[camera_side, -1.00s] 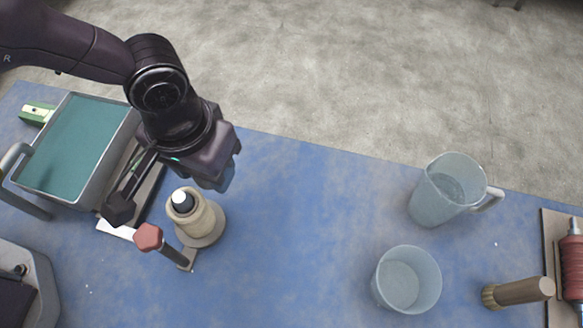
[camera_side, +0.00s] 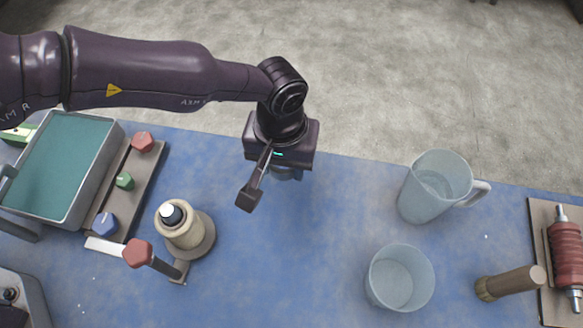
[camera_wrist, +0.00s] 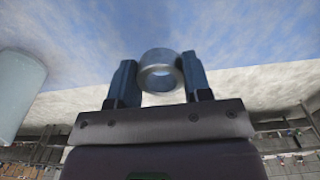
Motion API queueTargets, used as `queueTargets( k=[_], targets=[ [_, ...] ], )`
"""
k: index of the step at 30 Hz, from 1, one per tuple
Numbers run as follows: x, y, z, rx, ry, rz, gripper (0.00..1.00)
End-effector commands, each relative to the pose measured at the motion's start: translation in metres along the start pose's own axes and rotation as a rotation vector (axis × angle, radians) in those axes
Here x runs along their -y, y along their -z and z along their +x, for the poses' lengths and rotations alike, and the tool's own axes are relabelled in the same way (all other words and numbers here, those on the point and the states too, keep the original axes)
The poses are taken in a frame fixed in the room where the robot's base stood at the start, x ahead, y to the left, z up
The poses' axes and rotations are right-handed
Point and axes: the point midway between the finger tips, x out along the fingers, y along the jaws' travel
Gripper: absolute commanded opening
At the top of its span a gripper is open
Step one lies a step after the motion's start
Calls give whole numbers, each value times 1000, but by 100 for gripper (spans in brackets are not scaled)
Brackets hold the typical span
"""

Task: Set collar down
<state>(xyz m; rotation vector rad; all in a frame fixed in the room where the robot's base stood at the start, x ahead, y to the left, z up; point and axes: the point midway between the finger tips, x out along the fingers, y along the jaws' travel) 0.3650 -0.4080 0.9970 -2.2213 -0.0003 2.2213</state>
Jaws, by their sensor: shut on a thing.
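The collar, a short grey metal ring (camera_wrist: 161,71), is held between the two fingers of my gripper (camera_wrist: 161,80) in the wrist view. My gripper (camera_side: 286,174) is shut on it and hangs over the back part of the blue table in the side view. The collar itself is hidden there behind the wrist. To the left, a beige round post (camera_side: 184,230) with a dark, white-topped tip stands on the table, apart from my gripper.
A red-knobbed lever (camera_side: 138,253) is beside the post. A rack with coloured knobs (camera_side: 125,181) and a teal-filled tray (camera_side: 65,165) stand left. The middle table is bare.

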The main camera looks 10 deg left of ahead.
Motion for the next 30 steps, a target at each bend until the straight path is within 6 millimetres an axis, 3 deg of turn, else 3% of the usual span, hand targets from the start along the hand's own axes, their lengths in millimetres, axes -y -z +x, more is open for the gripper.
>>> queueTargets(
  k=[11, 17, 29, 30],
  targets=[
    [-12, 11, 20, -1, -1, 0, 18],
    [-12, 11, 47, 0, 0, 0, 18],
    [-12, 11, 51, -1, -1, 0, 18],
    [-12, 11, 52, -1, -1, 0, 50]
  ],
)
